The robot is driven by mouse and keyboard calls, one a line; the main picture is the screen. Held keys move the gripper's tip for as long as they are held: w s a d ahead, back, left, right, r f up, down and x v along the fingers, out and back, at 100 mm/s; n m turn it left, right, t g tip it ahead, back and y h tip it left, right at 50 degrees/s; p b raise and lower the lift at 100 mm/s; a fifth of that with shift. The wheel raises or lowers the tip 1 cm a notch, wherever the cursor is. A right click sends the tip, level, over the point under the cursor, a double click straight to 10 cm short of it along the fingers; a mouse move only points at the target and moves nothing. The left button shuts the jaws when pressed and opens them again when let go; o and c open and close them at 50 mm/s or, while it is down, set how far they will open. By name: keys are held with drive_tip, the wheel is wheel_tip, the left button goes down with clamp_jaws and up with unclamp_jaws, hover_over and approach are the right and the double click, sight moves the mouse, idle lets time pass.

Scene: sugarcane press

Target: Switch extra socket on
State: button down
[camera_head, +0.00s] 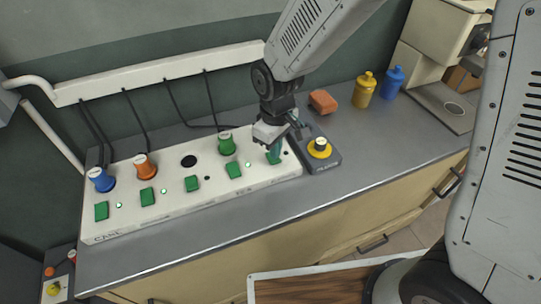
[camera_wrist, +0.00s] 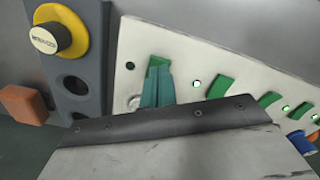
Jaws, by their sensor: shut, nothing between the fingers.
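A long white socket panel (camera_head: 215,198) lies on the grey counter, with a row of green rocker switches and small lights. The rightmost green switch (camera_head: 273,157) is largely covered by my gripper (camera_head: 275,152). In the wrist view, the teal fingers of my gripper (camera_wrist: 157,92) are shut, empty and over this switch (camera_wrist: 157,62). They look in contact with it, but I cannot be sure. A small round spot (camera_wrist: 134,103) sits beside the fingers; I cannot tell if it is lit. The socket behind this switch is hidden by my gripper.
Blue (camera_head: 101,179), orange (camera_head: 145,166) and green (camera_head: 226,143) plugs stand in the panel, beside an empty black socket (camera_head: 188,161). A grey box with a yellow-ringed knob (camera_head: 319,148) is close to the right. An orange block (camera_head: 322,101) and two bottles stand behind it.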

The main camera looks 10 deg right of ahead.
drive_tip(key=shift+f, duration=0.9)
idle(0.3)
drive_tip(key=shift+r, duration=3.5)
drive_tip(key=shift+s+d, duration=0.15)
drive_tip(key=shift+s, duration=0.05)
drive_tip(key=s+d+r+m, duration=0.4)
drive_tip(key=s+d+r, duration=0.3)
drive_tip(key=s+d, duration=0.2)
drive_tip(key=s+d+r+m+t, duration=0.1)
drive_tip(key=s+d+r+m, duration=0.4)
drive_tip(key=s+d+r, duration=0.3)
drive_tip(key=s+d, duration=0.2)
drive_tip(key=shift+d+r, duration=0.3)
drive_tip(key=shift+d, duration=0.1)
